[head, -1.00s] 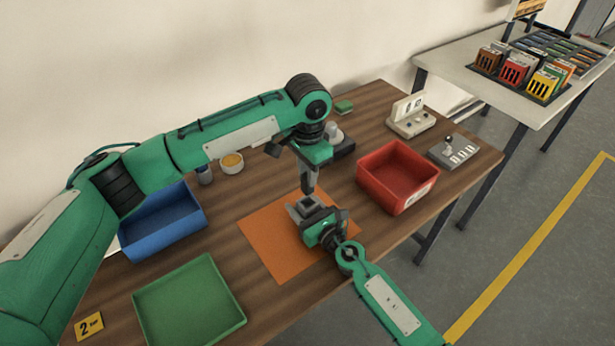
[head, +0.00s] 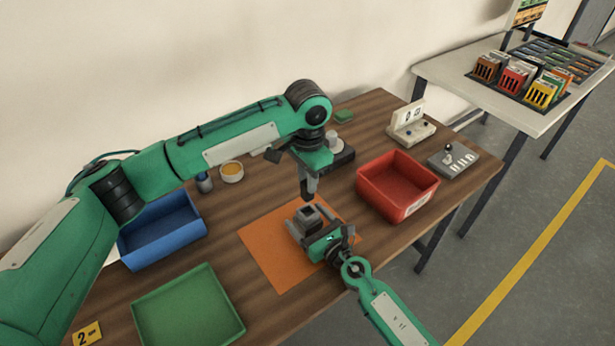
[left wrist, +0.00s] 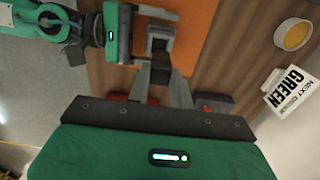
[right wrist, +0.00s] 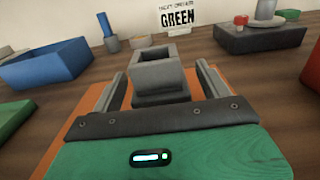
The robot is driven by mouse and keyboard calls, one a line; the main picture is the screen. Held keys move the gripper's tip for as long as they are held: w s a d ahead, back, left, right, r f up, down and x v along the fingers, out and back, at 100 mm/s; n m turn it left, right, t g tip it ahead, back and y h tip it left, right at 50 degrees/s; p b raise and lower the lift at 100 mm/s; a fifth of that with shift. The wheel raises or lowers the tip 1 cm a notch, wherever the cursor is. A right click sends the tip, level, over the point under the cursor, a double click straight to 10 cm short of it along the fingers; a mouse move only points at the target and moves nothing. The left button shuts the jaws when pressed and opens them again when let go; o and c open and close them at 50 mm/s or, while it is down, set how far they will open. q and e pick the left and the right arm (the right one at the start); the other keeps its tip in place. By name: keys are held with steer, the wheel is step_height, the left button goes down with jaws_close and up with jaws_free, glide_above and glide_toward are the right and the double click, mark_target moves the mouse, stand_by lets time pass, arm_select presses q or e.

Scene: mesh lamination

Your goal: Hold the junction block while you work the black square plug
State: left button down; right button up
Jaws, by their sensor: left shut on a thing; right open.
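The grey junction block (head: 309,219) sits upright on the orange mat (head: 262,243), its square top opening showing. It also shows in the right wrist view (right wrist: 158,84) and the left wrist view (left wrist: 160,36). My right gripper (right wrist: 160,95) is open, with a finger on either side of the block and visible gaps. My left gripper (head: 307,194) points down just above the block, apart from it.
A red bin (head: 425,190) stands right of the mat, a blue bin (head: 190,235) and a green tray (head: 236,325) left. Behind are a small yellow-filled bowl (head: 231,171) and a dark fixture (head: 343,157). A grey switch box (head: 453,158) stands at the right.

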steer(key=v, duration=0.6)
steer(key=shift+w, duration=0.1)
steer(key=v, duration=0.2)
steer(key=shift+s+d+f, duration=0.1)
steer(key=shift+s+d, duration=0.05)
steer(key=shift+s, duration=0.05)
steer(key=shift+v, duration=0.85)
